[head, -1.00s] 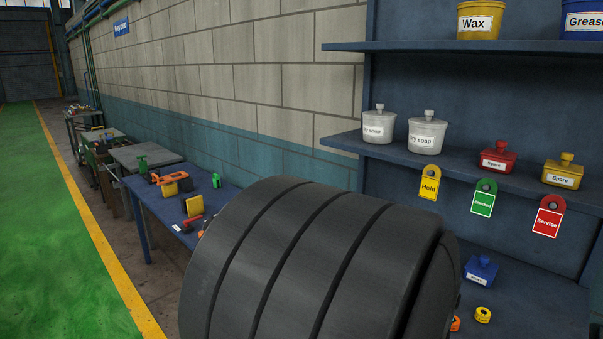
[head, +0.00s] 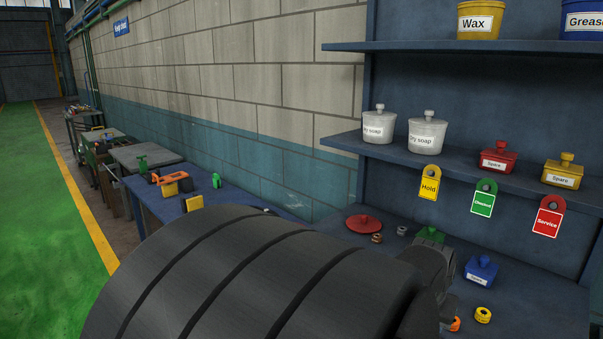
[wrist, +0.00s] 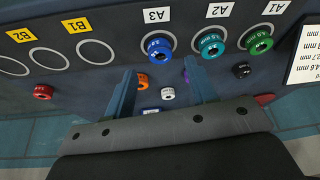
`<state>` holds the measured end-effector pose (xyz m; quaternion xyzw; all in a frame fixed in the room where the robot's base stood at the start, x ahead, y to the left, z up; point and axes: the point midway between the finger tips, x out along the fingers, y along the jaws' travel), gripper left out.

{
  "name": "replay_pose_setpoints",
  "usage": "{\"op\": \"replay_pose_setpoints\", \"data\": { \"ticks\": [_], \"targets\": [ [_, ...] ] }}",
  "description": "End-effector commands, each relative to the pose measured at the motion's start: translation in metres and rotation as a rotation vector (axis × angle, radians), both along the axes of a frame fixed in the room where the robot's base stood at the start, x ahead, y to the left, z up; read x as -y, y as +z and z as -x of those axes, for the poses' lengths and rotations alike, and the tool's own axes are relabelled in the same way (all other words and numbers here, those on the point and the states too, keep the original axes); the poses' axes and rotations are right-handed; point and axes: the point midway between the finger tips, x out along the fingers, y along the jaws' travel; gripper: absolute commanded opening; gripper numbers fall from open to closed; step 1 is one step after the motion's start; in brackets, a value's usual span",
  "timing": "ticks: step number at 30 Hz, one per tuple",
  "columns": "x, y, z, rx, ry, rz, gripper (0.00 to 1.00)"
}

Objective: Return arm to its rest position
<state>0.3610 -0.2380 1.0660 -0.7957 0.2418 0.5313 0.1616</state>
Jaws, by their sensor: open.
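My gripper (wrist: 160,76) shows in the wrist view with its two blue-grey fingers spread wide apart. It is open, and I see nothing held between the fingers. Beyond the fingers, an orange ring (wrist: 142,81) and a white ring (wrist: 168,94) lie on the dark blue surface, apart from the jaws as far as I can tell. In the head view, a large dark grooved part of my arm fills the lower middle and hides much of the bench. My fingertips cannot be made out in that view.
Blue (wrist: 158,47), teal (wrist: 210,46) and green (wrist: 258,42) rings sit at A3, A2 and A1; the B1 circle (wrist: 95,52) is empty. Shelves at right hold soap pots (head: 427,135); yellow (head: 429,183), green and red tags hang below. A blue side table (head: 160,205) stands left.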

Motion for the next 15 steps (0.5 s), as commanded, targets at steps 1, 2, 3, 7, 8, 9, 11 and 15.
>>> {"op": "replay_pose_setpoints", "data": {
  "ticks": [1, 2, 3, 7, 8, 9, 11, 15],
  "targets": [
    [-0.002, 0.009, 0.003, 0.005, 0.0, 0.003, 0.52],
    [-0.003, 0.014, 0.004, 0.004, 0.0, 0.003, 0.52],
    [-0.004, 0.02, 0.006, 0.004, 0.0, 0.003, 0.52],
    [-0.009, 0.043, 0.014, 0.005, 0.0, 0.003, 0.52],
    [-0.01, 0.048, 0.016, 0.004, 0.0, 0.003, 0.52],
    [-0.012, 0.055, 0.019, 0.004, 0.0, 0.003, 0.52],
    [-0.015, 0.066, 0.022, 0.004, 0.0, 0.003, 0.52],
    [-0.011, 0.044, 0.017, -0.007, 0.0, -0.004, 0.52]
  ]
}}
